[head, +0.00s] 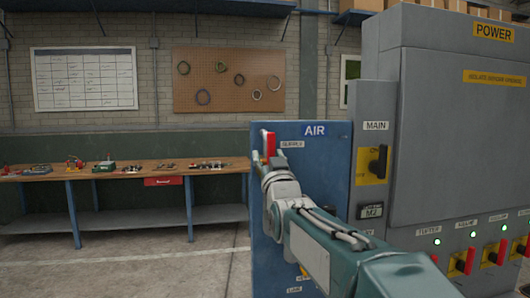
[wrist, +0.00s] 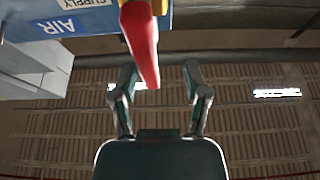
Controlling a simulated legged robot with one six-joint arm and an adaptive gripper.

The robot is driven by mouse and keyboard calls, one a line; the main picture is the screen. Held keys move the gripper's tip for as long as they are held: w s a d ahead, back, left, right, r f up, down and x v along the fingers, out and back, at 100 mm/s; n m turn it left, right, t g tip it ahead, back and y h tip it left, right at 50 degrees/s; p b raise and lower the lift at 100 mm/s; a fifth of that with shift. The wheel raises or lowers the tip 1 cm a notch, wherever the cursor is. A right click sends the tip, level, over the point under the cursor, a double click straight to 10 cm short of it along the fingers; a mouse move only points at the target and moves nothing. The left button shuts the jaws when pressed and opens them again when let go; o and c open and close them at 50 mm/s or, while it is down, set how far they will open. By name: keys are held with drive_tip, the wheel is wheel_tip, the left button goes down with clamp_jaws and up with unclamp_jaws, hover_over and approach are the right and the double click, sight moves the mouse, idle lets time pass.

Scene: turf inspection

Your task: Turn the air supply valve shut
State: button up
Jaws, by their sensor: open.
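The air supply valve's red lever (head: 269,143) stands upright near the top of the blue AIR panel (head: 330,160), beside the SUPPLY label. In the wrist view the red lever (wrist: 141,45) comes down from the top edge, with yellow showing at its upper end. My gripper (wrist: 160,70) is open, its two dark fingers spread apart. The lever's end appears between them, nearer the left finger; whether it touches is not clear.
A grey POWER cabinet (head: 462,130) stands right of the panel, with a black MAIN switch (head: 378,162) and several red-handled switches low down. A workbench (head: 120,172) with small parts stands at the back left. The floor on the left is clear.

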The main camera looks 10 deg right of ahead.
drive_tip(key=shift+w+d+r, duration=0.2)
drive_tip(key=shift+w, duration=0.35)
drive_tip(key=shift+w+d+r, duration=0.15)
drive_tip(key=shift+w+r, duration=0.05)
drive_tip(key=shift+w, duration=0.3)
drive_tip(key=shift+d, duration=0.55)
drive_tip(key=shift+a, duration=0.4)
clamp_jaws()
drive_tip(key=shift+a, duration=0.1)
